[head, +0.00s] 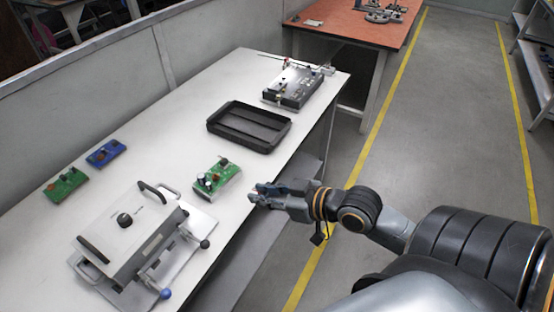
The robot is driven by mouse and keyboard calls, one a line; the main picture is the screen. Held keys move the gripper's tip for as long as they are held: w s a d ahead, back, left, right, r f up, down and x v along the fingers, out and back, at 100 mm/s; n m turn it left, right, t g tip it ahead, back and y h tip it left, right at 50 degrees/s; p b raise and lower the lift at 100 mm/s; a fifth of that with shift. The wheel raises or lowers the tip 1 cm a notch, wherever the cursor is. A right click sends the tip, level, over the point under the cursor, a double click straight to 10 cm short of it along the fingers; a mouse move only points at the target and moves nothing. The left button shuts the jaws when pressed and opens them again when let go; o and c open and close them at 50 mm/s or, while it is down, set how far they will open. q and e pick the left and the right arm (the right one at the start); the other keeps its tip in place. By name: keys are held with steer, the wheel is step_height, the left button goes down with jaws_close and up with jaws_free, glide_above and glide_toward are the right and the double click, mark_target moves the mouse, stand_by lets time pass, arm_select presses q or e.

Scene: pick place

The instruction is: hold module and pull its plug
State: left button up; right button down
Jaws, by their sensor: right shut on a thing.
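A green circuit module (216,177) with several dark and pale parts on top lies on the white table, near its right edge. My right gripper (254,194) is just right of the module, at the table's edge. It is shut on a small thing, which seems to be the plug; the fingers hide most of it. A small gap seems to show between the fingertips and the module. My left gripper is not in view, and nothing is seen holding the module.
On the white table (160,150) are a large white fixture with handles (128,232), a black tray (249,127), a metal box device (294,86), a blue board (106,153) and another green board (66,184). A low wall runs along the left. The aisle floor right is clear.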

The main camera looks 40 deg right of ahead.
steer(key=w+d+f, duration=0.2)
steer(key=w+f, duration=0.1)
steer(key=w+d+f+b, duration=0.1)
steer(key=w+d+f, duration=0.1)
steer(key=w, duration=0.2)
steer(key=w+d+f, duration=0.2)
steer(key=w+f, duration=0.1)
steer(key=shift+w+d+f, duration=0.2)
steer(key=shift+d+f, duration=0.05)
steer(key=shift+f, duration=0.1)
steer(key=shift+w+d+f, duration=0.1)
steer(key=shift+w+f, duration=0.05)
steer(key=shift+f, duration=0.05)
steer(key=f, duration=0.3)
steer(key=shift+w+d+b, duration=0.2)
steer(key=shift+b, duration=0.15)
steer(key=shift+f, duration=0.25)
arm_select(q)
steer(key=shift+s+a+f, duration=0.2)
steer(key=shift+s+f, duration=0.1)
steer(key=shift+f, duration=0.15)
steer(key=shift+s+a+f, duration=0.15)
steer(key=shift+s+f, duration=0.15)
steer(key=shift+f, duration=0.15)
